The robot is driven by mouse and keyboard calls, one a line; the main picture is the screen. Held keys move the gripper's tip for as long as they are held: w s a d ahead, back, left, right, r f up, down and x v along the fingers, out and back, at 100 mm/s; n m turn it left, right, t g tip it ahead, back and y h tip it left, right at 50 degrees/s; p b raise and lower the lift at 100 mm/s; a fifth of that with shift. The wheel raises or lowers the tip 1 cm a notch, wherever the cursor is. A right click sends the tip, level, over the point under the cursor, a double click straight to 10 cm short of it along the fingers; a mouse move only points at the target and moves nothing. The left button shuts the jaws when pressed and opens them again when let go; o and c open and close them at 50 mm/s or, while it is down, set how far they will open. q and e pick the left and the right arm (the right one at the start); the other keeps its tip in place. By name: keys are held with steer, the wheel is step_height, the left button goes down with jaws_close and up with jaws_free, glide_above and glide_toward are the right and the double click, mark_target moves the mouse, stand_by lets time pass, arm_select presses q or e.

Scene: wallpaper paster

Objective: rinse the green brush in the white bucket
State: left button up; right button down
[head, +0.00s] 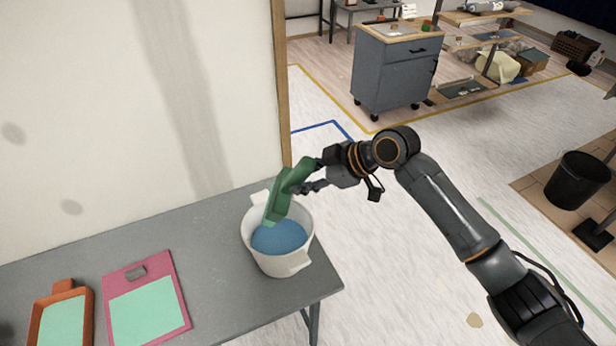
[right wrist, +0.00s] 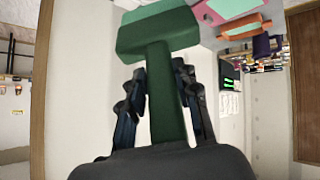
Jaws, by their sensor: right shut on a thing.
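The green brush (head: 279,196) is tilted over the white bucket (head: 277,264), with its lower end inside the rim. The bucket stands on the grey table near its right end and holds blue liquid (head: 279,237). I cannot tell whether the brush touches the liquid. My right gripper (head: 311,174) is shut on the brush's handle, above and right of the bucket. In the right wrist view the fingers (right wrist: 163,95) sit on both sides of the green handle, with the wide head of the brush (right wrist: 158,33) beyond them. My left gripper is not in view.
A pink clipboard (head: 167,275) and an orange tray (head: 88,307) lie on the grey table (head: 215,235) at the left. A pale wall panel (head: 130,100) with a wooden edge (head: 281,90) rises behind the table. A blue-grey cabinet (head: 395,75) and a black bin (head: 577,182) stand farther off.

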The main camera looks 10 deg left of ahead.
step_height(320, 180, down, 12)
steer(key=b, duration=0.8)
steer(key=shift+f, duration=0.25)
steer(key=shift+f, duration=1.45)
